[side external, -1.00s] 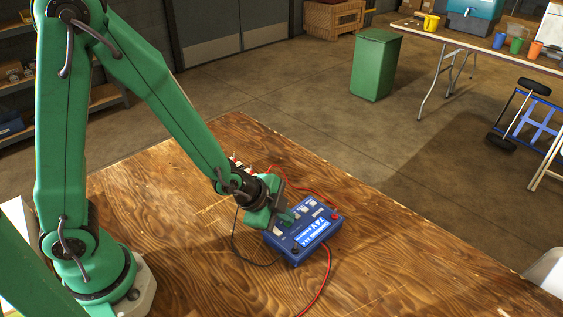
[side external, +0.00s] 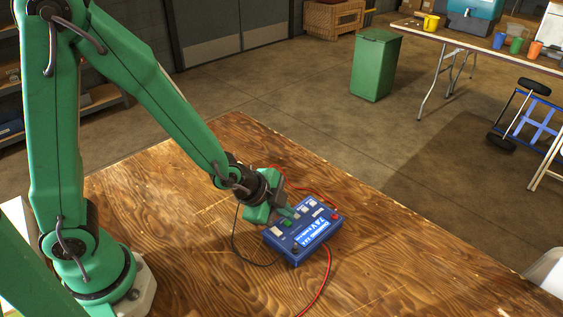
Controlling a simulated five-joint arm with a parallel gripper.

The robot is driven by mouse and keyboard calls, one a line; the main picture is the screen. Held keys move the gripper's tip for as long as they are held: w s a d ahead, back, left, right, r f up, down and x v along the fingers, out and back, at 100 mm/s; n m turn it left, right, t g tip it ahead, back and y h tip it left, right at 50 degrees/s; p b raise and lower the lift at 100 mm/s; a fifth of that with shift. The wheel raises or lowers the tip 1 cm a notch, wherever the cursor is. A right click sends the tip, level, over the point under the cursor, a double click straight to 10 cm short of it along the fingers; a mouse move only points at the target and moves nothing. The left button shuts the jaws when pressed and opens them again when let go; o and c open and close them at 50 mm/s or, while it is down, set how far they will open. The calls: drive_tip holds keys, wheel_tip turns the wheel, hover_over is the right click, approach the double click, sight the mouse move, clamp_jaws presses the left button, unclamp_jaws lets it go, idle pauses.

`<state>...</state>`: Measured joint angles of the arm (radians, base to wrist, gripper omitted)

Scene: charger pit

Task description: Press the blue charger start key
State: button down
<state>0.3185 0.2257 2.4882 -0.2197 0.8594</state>
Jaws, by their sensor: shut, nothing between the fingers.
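The blue charger (side external: 318,240) lies on the wooden table, with white lettering on its front and a row of keys on its top. Several keys are pale, and one small key (side external: 287,222) is green. I cannot make out a separate blue key at this size. My gripper (side external: 293,213) is shut and empty, with its fingertips pointing down at the charger's top beside the green key. I cannot tell whether the tips touch the charger. The fingers hide part of the key row.
A red cable (side external: 327,270) and a black cable (side external: 234,240) run over the wooden table (side external: 190,215) around the charger. The table is clear in front and to the right. A green bin (side external: 376,65) and another table stand farther back.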

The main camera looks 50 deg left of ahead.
sight(284, 223)
drive_tip(key=shift+r, duration=0.15)
drive_tip(key=shift+r, duration=2.4)
drive_tip(key=shift+a+r, duration=0.15)
drive_tip(key=shift+r, duration=0.05)
drive_tip(key=s+a+r+n+g+y, duration=0.1)
drive_tip(key=s+a+r+n+y, duration=0.1)
drive_tip(key=s+a+r+n, duration=1)
drive_tip(key=shift+s+r+n, duration=0.7)
drive_tip(key=shift+s+r, duration=0.15)
drive_tip(key=shift+s, duration=0.6)
